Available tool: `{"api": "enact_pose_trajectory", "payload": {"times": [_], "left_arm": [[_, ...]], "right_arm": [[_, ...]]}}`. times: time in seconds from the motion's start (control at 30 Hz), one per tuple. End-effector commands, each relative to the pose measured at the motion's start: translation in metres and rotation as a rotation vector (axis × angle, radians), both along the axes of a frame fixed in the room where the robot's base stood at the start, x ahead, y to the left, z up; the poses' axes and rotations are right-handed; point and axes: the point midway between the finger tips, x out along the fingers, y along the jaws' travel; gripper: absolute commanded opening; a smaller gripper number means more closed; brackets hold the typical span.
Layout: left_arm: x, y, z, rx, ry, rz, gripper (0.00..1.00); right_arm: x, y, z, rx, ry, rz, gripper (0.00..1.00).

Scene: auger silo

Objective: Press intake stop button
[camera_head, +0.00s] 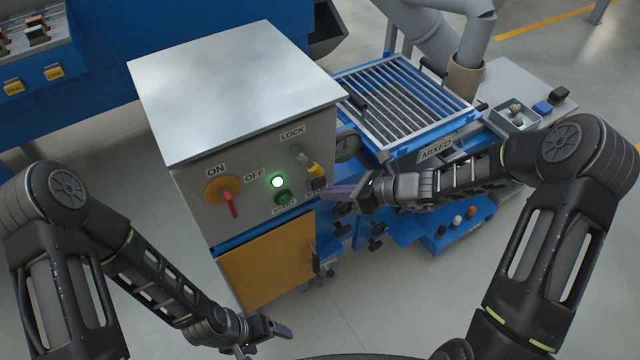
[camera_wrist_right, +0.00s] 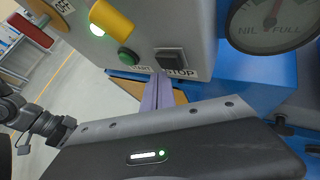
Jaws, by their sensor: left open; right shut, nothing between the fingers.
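The intake control box (camera_head: 205,130) stands in the middle of the head view. Its dark square stop button (camera_head: 318,184) is at the right of the front panel, next to the green start button (camera_head: 283,196). In the right wrist view the stop button (camera_wrist_right: 170,57) sits above its STOP label. My right gripper (camera_head: 333,193) is shut and empty. In its wrist view the purple fingertips (camera_wrist_right: 158,78) are just below the stop button, over the edge between the labels; I cannot tell whether they touch the panel. My left gripper (camera_head: 278,330) is open, low in front of the box.
A green lamp (camera_head: 277,181) is lit above the start button. A yellow LOCK handle (camera_head: 314,168) is just above the stop button. A red-handled ON/OFF switch (camera_head: 226,193) is to the left. A gauge (camera_head: 347,146) and a grate (camera_head: 400,100) are to the right.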

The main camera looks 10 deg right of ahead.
Motion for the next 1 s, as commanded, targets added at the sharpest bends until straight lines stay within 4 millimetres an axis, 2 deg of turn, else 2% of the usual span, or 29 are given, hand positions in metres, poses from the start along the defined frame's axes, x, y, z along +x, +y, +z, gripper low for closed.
{"api": "enact_pose_trajectory", "payload": {"times": [1.0], "left_arm": [[0.0,0.0,-0.0005,0.0,0.0,0.0,0.8]], "right_arm": [[0.01,0.0043,-0.0002,0.0,0.0,0.001,0.0]]}}
